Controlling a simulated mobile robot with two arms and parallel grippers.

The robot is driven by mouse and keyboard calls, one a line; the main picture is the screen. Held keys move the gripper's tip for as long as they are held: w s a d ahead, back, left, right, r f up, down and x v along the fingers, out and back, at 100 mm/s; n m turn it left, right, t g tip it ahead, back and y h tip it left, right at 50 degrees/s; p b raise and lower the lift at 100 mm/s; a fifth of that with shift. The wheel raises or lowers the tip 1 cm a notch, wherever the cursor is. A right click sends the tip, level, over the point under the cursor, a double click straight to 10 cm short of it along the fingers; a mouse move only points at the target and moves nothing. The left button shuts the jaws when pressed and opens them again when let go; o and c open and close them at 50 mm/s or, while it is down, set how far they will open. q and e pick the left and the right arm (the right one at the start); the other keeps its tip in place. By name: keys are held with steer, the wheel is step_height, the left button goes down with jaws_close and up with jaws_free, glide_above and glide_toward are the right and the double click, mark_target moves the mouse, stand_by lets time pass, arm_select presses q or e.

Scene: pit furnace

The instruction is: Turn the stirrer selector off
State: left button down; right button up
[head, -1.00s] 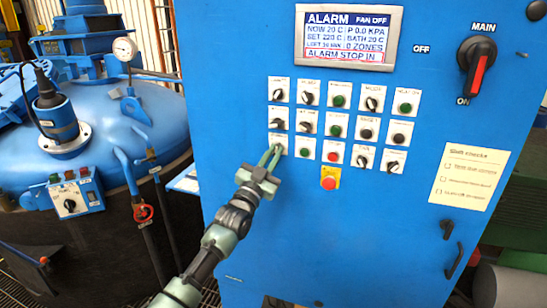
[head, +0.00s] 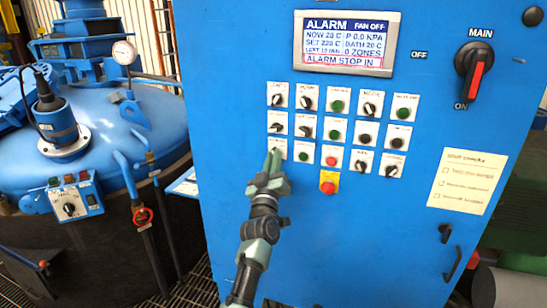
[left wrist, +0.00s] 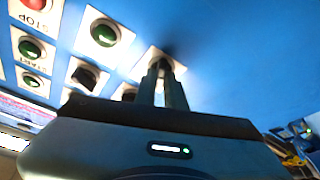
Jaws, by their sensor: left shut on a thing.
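My left gripper (head: 274,156) is shut on the small dark knob of the lower-left selector on the blue cabinet's panel. The selector's white plate (head: 284,144) shows behind the fingertips in the head view, and its label is too blurred and covered to read. The fingers hide most of the knob, so its pointing direction cannot be told. In the left wrist view both fingers (left wrist: 161,72) are close together over the white plate (left wrist: 178,68), with the knob between their tips. My right gripper is not in view.
A green button (head: 304,156) sits just right of the held knob, and another black selector (head: 276,127) is just above. A red emergency stop (head: 328,187) on a yellow plate is lower right. The alarm screen (head: 347,43) reads ALARM STOP IN. A blue furnace (head: 115,110) stands left.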

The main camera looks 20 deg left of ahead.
arm_select(q)
steer(key=shift+n, duration=0.6)
steer(key=c, duration=1.5)
jaws_free()
steer(key=shift+f, duration=0.1)
